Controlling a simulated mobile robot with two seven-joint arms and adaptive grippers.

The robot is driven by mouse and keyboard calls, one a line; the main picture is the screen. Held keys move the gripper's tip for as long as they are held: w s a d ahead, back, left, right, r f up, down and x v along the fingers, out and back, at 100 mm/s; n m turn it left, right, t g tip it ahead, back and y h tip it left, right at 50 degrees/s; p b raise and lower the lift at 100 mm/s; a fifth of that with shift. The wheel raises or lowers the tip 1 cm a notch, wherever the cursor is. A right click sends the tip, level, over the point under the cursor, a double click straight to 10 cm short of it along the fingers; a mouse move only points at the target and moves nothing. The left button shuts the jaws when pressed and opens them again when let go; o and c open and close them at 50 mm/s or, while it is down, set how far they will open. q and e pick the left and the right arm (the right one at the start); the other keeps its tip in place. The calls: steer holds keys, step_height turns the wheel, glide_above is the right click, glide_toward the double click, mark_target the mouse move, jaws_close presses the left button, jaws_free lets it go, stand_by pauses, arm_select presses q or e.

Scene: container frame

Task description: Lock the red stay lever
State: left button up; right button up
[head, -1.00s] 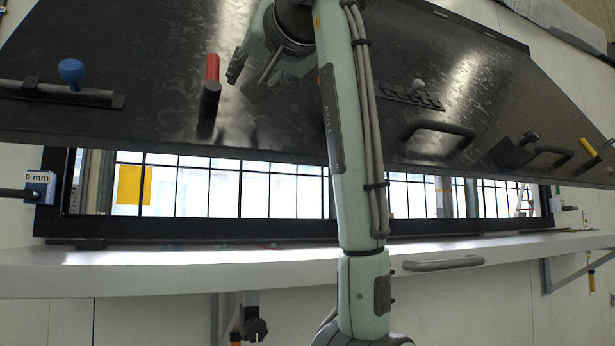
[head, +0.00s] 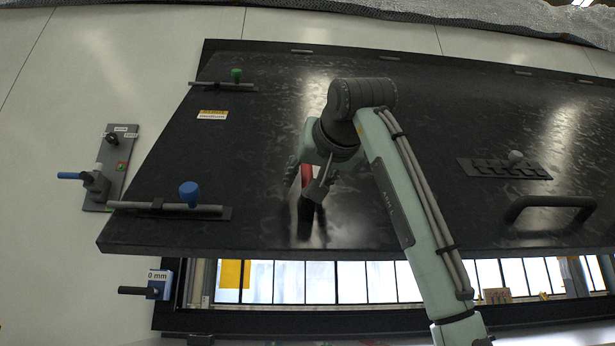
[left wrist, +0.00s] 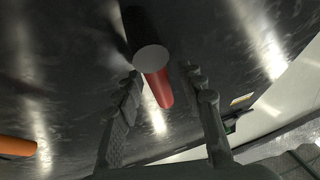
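The red stay lever (head: 306,180) is a short red grip with a dark round body, on the black panel (head: 265,140). In the head view, my left gripper (head: 313,186) overlaps the lever and hides part of it. In the left wrist view, the red lever (left wrist: 158,88) with its grey round end shows between the two spread fingers of my left gripper (left wrist: 164,75). The fingers are open, with a visible gap on each side of the lever. My right gripper is in neither view.
On the panel are a blue-knobbed bolt (head: 189,194), a green-knobbed bolt (head: 236,76), a slotted plate with a grey knob (head: 515,157) and a black handle (head: 548,206). A blue "0 mm" block (head: 160,284) sits below left. An orange cylinder (left wrist: 16,147) shows in the wrist view.

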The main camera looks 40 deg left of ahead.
arm_select(q)
steer(key=shift+c, duration=0.6)
jaws_close()
steer(key=shift+a, duration=0.1)
